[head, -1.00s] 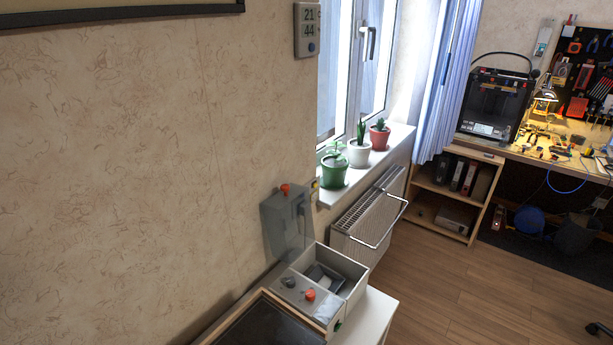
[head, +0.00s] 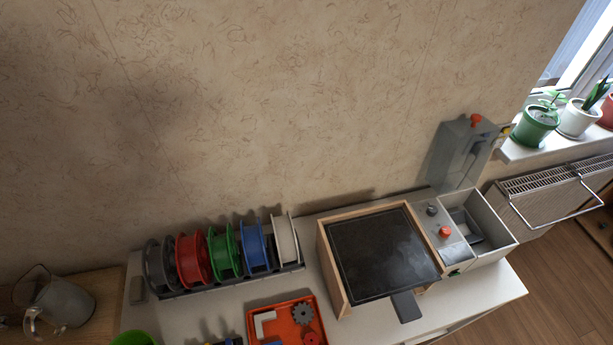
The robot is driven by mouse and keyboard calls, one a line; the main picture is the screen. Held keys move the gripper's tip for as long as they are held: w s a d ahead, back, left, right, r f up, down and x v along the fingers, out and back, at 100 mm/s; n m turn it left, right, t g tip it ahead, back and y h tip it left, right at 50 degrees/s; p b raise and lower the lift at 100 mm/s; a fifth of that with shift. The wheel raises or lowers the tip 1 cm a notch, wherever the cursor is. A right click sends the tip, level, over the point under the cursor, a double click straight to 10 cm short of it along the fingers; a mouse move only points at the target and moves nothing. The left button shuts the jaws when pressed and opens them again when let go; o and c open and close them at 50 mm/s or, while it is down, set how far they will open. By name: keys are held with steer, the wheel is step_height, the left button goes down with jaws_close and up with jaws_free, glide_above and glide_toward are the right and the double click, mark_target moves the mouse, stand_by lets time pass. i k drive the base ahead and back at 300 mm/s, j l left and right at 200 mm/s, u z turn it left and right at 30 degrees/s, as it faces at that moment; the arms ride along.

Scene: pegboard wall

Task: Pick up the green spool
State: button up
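The green spool (head: 223,252) stands upright in a dark rack (head: 221,285) on a white table against the wall in the head view. It sits between a red spool (head: 192,260) on its left and a blue spool (head: 254,245) on its right. A grey spool and a white spool (head: 285,240) stand at the ends of the row. The lower part of the green spool is hidden by the rack. My gripper does not show in the head view.
A wooden-framed box with a dark top (head: 383,253) stands right of the rack, with a grey bin unit (head: 482,228) beyond it. An orange tray (head: 290,322) with parts lies in front. A glass jug (head: 55,300) is at left. Bare white tabletop lies between.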

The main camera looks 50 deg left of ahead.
mark_target(225, 252)
steer(key=u, duration=1.7)
